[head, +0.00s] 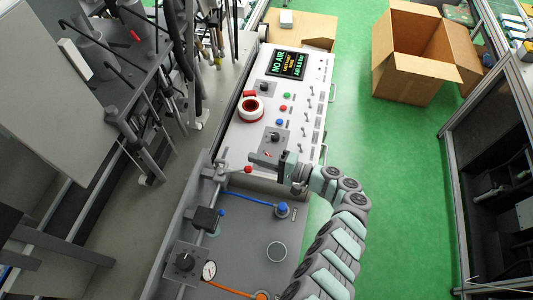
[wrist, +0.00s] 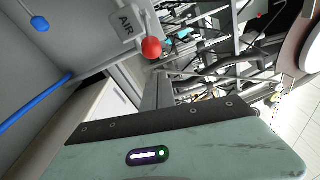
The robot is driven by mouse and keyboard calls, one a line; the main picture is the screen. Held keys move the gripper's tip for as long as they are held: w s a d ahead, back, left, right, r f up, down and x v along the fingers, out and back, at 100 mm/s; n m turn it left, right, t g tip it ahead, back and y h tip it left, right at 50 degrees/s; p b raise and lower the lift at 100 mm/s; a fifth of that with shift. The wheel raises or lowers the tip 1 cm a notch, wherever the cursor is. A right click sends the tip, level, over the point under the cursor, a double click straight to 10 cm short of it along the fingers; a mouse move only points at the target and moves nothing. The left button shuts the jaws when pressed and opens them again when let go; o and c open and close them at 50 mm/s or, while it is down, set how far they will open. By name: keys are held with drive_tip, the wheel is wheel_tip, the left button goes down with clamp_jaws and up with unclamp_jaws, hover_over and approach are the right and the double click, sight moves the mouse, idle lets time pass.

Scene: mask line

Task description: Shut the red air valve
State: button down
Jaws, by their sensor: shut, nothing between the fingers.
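The red air valve's ball knob (head: 248,169) sits at the right end of a short metal lever on a pipe fitting, left of my arm's end. In the wrist view the red knob (wrist: 152,47) is near the top centre, beside a grey tag reading "AIR" (wrist: 126,22). My gripper (head: 254,157) is shut and empty, just above and right of the knob in the head view. I see no clear contact; the height gap is hard to tell. The wrist view shows pale green casing with a dark edge, and no clear fingertips.
A blue knob (head: 282,209) with a blue hose, a gauge (head: 209,270) and a black dial (head: 185,261) are below. An open cardboard box (head: 410,55) stands on green floor.

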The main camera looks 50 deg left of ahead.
drive_tip(key=shift+s+d+r+p, duration=0.25)
drive_tip(key=shift+s+d+p, duration=0.5)
drive_tip(key=shift+s+d, duration=0.15)
